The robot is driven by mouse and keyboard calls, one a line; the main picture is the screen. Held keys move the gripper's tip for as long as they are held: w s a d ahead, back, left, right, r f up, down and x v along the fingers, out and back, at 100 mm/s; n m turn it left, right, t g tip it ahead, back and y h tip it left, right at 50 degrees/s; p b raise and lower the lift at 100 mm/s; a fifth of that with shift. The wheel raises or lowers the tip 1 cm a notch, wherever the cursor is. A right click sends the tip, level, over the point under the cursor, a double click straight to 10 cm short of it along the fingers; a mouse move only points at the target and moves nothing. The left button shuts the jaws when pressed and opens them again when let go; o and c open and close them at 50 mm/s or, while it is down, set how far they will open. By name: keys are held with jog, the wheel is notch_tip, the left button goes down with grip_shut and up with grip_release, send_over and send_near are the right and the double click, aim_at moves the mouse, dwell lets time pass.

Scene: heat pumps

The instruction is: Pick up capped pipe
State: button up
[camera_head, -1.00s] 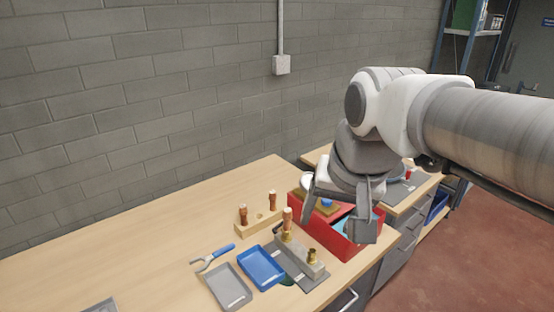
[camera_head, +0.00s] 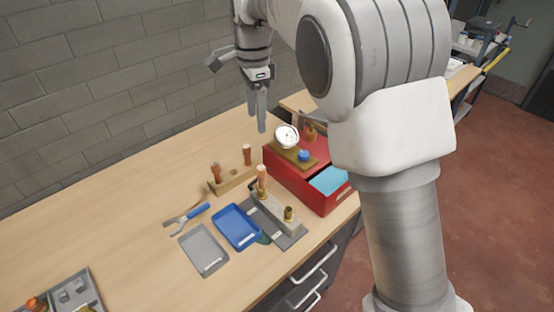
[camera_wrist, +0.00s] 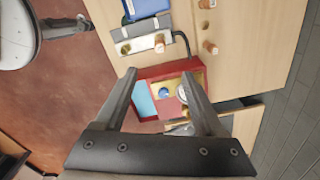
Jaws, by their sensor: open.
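Copper pipes stand upright on the bench. My gripper (camera_head: 258,124) is open and empty, pointing down above the back of the bench, behind the block and the red box.
The red box (camera_head: 285,177) holds a gauge (camera_head: 287,136) and a blue knob. A blue tray (camera_head: 236,228), a grey tray (camera_head: 203,250) and blue-handled pliers (camera_head: 190,215) lie in front. A brick wall (camera_head: 90,110) is behind. The bench's left side is mostly clear.

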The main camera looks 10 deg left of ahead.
jog(key=f, duration=0.1)
send_over(261, 167)
jog(key=f, duration=1.1)
jog(key=shift+a+f, duration=0.3)
jog(key=shift+f, duration=0.05)
jog(key=shift+d+f+p, duration=0.2)
jog(key=shift+f+p, duration=0.15)
jog(key=shift+f, duration=1)
jog(key=shift+d+f+p, duration=0.15)
jog(key=shift+f+p, duration=0.2)
jog(key=shift+f, duration=0.95)
grip_shut()
